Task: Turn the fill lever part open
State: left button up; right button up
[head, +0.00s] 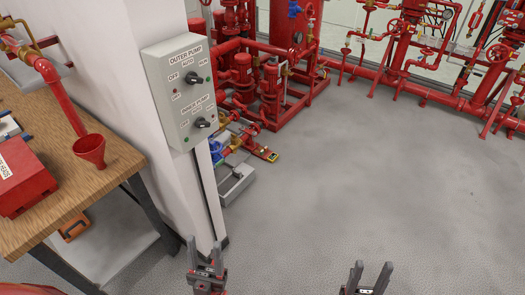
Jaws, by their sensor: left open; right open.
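A red pipe (58,92) at the upper left slopes down toward a red funnel cup (90,149) above the wooden bench. A brass-coloured valve with a yellowish handle (40,42) sits near the pipe's upper end, partly cut off by the picture edge. It may be the fill lever; I see no label on it, and its exact setting cannot be told. My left gripper (205,246) is open and empty at the bottom, right of the bench and well away from the valve. My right gripper (371,270) is open and empty over the floor at bottom centre-right.
The wooden bench (115,170) holds a red box (25,180). A white pillar (130,85) with a grey pump control box (182,90) stands between bench and open floor. Red pump piping (300,90) and valve risers (440,80) line the back.

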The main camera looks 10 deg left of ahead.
aim_at(221, 161)
jog(key=i+l+z, duration=0.1)
jog(key=i+z, duration=0.7)
jog(key=i, duration=0.15)
jog(key=i+u, duration=0.35)
jog(key=i+l+u, duration=0.15)
jog(key=i+u, duration=0.45)
jog(key=u, duration=0.15)
jog(key=i+l+u, duration=0.1)
jog(key=i+u, duration=0.3)
jog(key=i+l+u, duration=0.15)
jog(key=u, duration=0.25)
jog(key=i+l+u, duration=0.2)
jog(key=u, duration=0.25)
